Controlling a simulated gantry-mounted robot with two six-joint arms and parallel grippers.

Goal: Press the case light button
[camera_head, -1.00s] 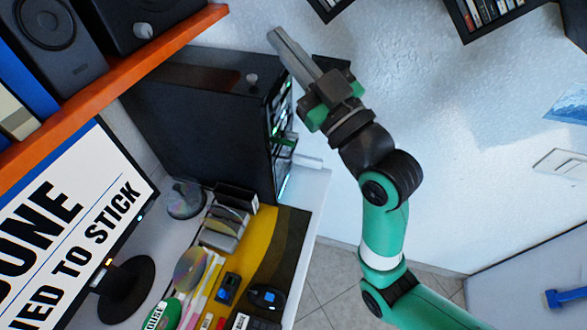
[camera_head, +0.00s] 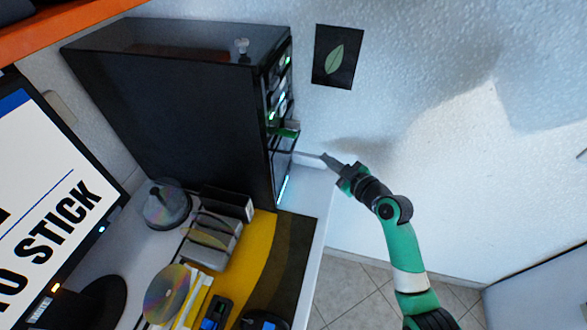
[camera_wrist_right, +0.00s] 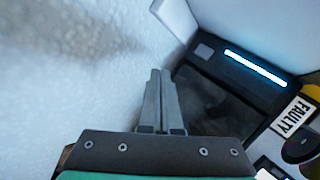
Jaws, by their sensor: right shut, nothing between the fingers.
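The black computer case (camera_head: 170,110) stands upright on the white desk. Its narrow front has several lit parts, with a glowing strip (camera_head: 284,186) low down. In the right wrist view, the strip shows as a bright cyan bar (camera_wrist_right: 255,68) on the black panel. A small grey square (camera_wrist_right: 204,51), which looks like a button, sits beside one end of the bar. My right gripper (camera_head: 325,157) is shut and empty, to the right of the case's lower front and apart from it. In the wrist view its fingertips (camera_wrist_right: 160,74) appear left of the grey square. My left gripper is out of view.
A monitor (camera_head: 50,200) stands at the left. A disc spindle (camera_head: 166,205) and a rack (camera_head: 215,240) stand below the case in the picture. A label reading FAULTY (camera_wrist_right: 292,118) is near the panel. The textured wall (camera_head: 430,80) lies behind my right arm.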

